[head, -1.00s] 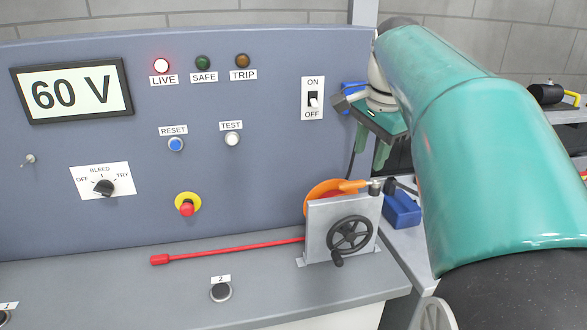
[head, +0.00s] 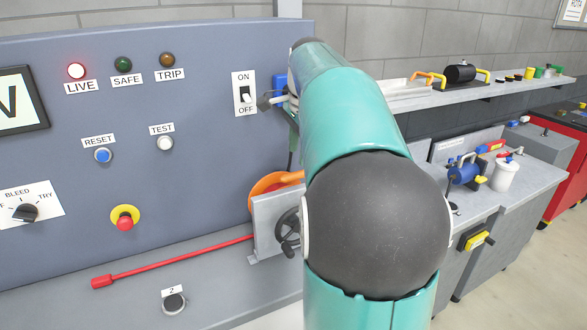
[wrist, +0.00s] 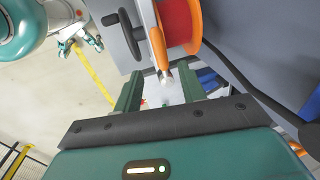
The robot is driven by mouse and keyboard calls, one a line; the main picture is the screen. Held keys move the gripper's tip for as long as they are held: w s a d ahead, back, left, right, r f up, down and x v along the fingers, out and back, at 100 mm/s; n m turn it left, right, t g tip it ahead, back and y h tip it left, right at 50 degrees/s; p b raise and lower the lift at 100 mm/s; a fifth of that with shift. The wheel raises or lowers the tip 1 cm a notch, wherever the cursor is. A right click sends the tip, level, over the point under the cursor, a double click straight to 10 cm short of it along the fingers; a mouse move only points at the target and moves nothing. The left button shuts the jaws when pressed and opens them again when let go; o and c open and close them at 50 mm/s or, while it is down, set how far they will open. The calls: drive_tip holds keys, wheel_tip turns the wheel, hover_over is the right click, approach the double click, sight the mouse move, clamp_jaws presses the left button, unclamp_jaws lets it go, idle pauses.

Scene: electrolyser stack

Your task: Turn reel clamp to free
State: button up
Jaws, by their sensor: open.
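The cable reel, with its orange rim (head: 265,185), sits behind a grey bracket (head: 268,220) on the bench, partly hidden by my arm. A black handwheel (head: 287,232) is on the bracket's front. In the wrist view the reel's red drum and orange rim (wrist: 196,28), bracket (wrist: 137,45) and handwheel (wrist: 117,30) are at the top. An orange bar (wrist: 157,45) ends in a silver tip (wrist: 167,77) between my fingers, apart from both. I cannot tell which part is the clamp. My gripper (wrist: 160,78) is open and empty; my arm mostly hides it in the head view.
The panel has a lit red LIVE lamp (head: 76,71), an ON/OFF switch (head: 245,95) and a red stop button (head: 124,220). A red rod (head: 170,265) lies along the bench. A dark cable (wrist: 255,92) runs right of my fingers. A side bench (head: 500,190) holds several items.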

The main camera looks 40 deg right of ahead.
sight(295, 173)
drive_tip(key=f, duration=0.3)
drive_tip(key=w+f, duration=0.1)
drive_tip(key=f, duration=0.2)
drive_tip(key=shift+w+d+f, duration=0.1)
drive_tip(key=shift+w, duration=0.05)
clamp_jaws()
